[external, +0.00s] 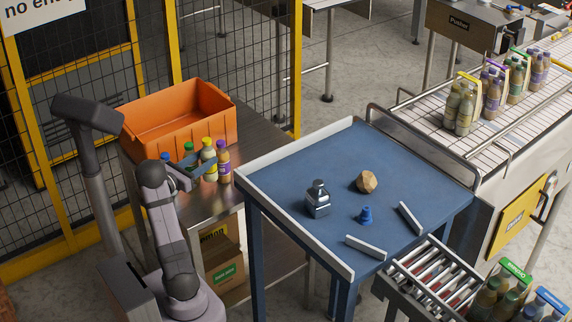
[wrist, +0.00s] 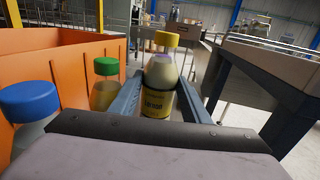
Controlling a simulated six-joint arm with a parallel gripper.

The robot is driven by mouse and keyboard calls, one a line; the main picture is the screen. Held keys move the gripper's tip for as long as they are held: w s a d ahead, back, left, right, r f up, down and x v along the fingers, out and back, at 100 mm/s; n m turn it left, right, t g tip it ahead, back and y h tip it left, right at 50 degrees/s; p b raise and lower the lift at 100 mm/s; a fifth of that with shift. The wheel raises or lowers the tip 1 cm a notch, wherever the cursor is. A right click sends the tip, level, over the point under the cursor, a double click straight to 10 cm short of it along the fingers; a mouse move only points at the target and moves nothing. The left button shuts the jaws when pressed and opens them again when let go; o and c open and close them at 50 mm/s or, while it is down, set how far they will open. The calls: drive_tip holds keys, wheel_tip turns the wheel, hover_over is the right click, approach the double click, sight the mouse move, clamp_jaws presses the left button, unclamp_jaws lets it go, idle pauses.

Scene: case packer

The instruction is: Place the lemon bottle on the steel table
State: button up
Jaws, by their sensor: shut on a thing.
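The lemon bottle (external: 209,160) has a yellow cap, a pale body and a yellow label. It stands upright at the steel table (external: 262,145), between the green-capped and purple-capped bottles. In the wrist view the lemon bottle (wrist: 160,76) is between the two blue-grey fingers of my gripper (wrist: 159,98), which is shut on it. My gripper (external: 193,176) reaches it from the left in the external view. The bottle's base is partly hidden, so I cannot tell whether it touches the table top.
Blue-capped (wrist: 30,105), green-capped (wrist: 106,82) and purple-capped (external: 223,160) bottles stand close by. An orange crate (external: 180,130) is behind them. A blue table (external: 290,165) with a raised white edge is to the right. Steel table top shows right of the bottles.

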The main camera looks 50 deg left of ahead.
drive_tip(key=shift+f, duration=1.95)
drive_tip(key=shift+f, duration=0.1)
drive_tip(key=shift+f, duration=0.15)
drive_tip(key=o, duration=1.1)
drive_tip(key=shift+r, duration=0.25)
drive_tip(key=b+v, duration=0.3)
drive_tip(key=v, duration=0.9)
